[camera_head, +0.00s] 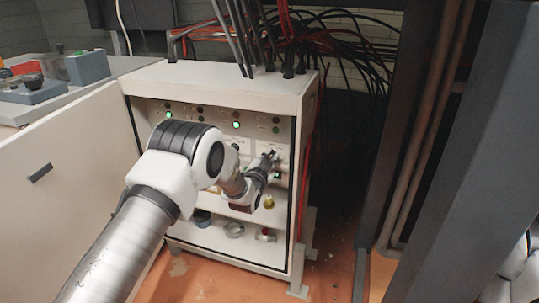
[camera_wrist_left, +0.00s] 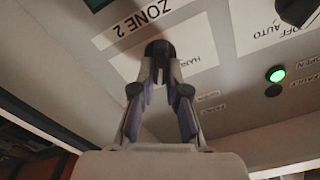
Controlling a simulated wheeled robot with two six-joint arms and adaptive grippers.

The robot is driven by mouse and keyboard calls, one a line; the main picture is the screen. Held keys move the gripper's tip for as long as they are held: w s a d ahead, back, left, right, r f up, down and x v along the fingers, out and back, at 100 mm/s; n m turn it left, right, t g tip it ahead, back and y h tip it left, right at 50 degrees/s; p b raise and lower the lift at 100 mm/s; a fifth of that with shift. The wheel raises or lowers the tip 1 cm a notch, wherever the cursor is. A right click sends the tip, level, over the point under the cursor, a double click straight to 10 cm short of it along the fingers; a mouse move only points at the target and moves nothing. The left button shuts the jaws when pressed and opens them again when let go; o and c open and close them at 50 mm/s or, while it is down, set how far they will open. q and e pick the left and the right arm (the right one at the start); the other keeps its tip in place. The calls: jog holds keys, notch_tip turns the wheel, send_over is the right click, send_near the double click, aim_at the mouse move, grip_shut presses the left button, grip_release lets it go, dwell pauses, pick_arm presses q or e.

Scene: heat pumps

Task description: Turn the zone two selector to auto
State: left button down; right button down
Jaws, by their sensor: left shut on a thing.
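The zone two selector is a black round knob (camera_wrist_left: 160,48) on a white plate below the "ZONE 2" label (camera_wrist_left: 140,20) in the left wrist view. My left gripper (camera_wrist_left: 160,62) is shut on this knob, with its two fingers close on either side. The word "HAND" shows beside the fingers; the rest of the plate's lettering and the knob's pointer are hidden, so I cannot tell its setting. In the head view my left gripper (camera_head: 274,158) reaches the panel inside the open cabinet (camera_head: 235,82).
A neighbouring black selector (camera_wrist_left: 297,10) with "OFF AUTO" and a lit green lamp (camera_wrist_left: 276,74) are close by. The open cabinet door (camera_head: 65,165) is at the left. Black cables (camera_head: 335,45) hang at the back; a grey post (camera_head: 405,130) stands at the right.

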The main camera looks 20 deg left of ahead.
pick_arm(q)
jog(key=shift+d+m, duration=0.15)
jog(key=shift+m, duration=1.45)
jog(key=c, duration=1.2)
grip_release()
jog(key=shift+f, duration=0.1)
jog(key=shift+s, duration=0.1)
jog(key=s, duration=1.1)
jog(key=shift+s+a, duration=0.2)
jog(key=shift+s, duration=0.2)
